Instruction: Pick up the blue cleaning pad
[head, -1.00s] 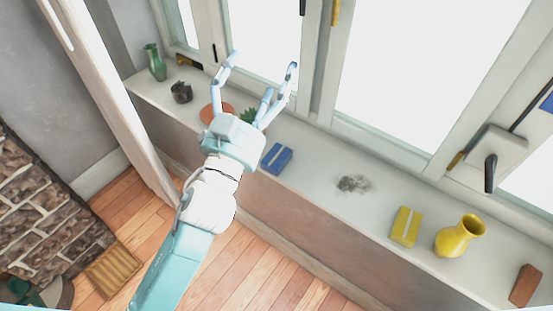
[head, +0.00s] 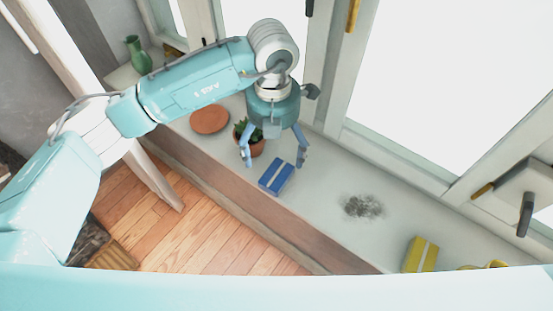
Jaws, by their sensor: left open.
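The blue cleaning pad (head: 276,177) lies on the white window sill (head: 318,207), with a pale stripe across it. My left gripper (head: 272,160) points down, its fingers spread and empty. In the picture its fingertips are just above the pad, one to the left and one to the right. I cannot tell exactly how high they are over it. My right gripper is not in view.
A potted plant (head: 256,147) stands close behind the gripper's fingers, and a terracotta disc (head: 209,119) lies left of it. A dark smudge (head: 362,206), a yellow pad (head: 420,254) and a yellow vase (head: 488,265) are to the right. A green vase (head: 138,54) stands at far left.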

